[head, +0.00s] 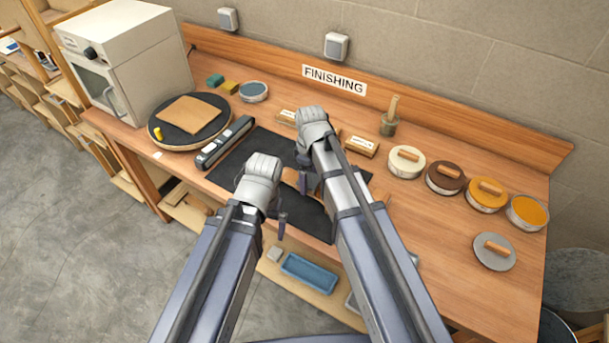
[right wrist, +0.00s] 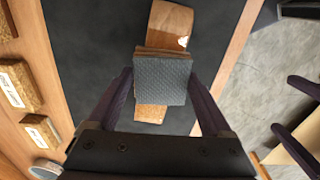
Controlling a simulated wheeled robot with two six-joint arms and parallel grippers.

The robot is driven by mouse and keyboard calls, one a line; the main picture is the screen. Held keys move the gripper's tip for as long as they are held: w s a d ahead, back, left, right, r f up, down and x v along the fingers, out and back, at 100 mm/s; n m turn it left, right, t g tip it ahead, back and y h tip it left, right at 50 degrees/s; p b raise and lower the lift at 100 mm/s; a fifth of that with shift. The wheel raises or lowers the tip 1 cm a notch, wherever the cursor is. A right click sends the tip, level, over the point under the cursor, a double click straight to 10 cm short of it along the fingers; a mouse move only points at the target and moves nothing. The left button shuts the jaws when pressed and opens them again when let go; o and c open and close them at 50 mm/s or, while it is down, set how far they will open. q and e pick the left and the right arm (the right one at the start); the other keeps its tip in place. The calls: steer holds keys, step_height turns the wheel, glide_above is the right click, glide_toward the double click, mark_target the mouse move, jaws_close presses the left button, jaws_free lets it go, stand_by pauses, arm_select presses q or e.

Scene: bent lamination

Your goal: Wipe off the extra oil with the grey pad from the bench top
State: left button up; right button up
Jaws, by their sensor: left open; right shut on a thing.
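The grey pad (right wrist: 162,80) is square and textured. My right gripper (right wrist: 161,88) is shut on it in the right wrist view. The pad is over a curved, glossy brown wooden piece (right wrist: 170,24) on the black mat (right wrist: 95,50); I cannot tell if they touch. A bright glint shows on the wood beside the pad. In the head view, a bit of the wood (head: 290,178) shows between the hands, and my right gripper (head: 305,180) hides the pad. My left gripper (head: 268,205) is open and empty near the bench's front edge. I cannot pick out oil on the bench top (head: 440,235).
Labelled wooden blocks (head: 361,146) and a brush pot (head: 390,122) stand behind the mat. Several round tins (head: 487,193) and a grey disc with a handle (head: 495,252) are at right. A turntable (head: 160,137) and a white oven (head: 130,60) are at left.

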mark_target(320, 184)
steer(key=shift+s+d, duration=1.15)
steer(key=shift+d, duration=0.25)
step_height(320, 184, up, 6)
steer(key=p, duration=0.6)
step_height(320, 184, up, 3)
steer(key=p, duration=0.3)
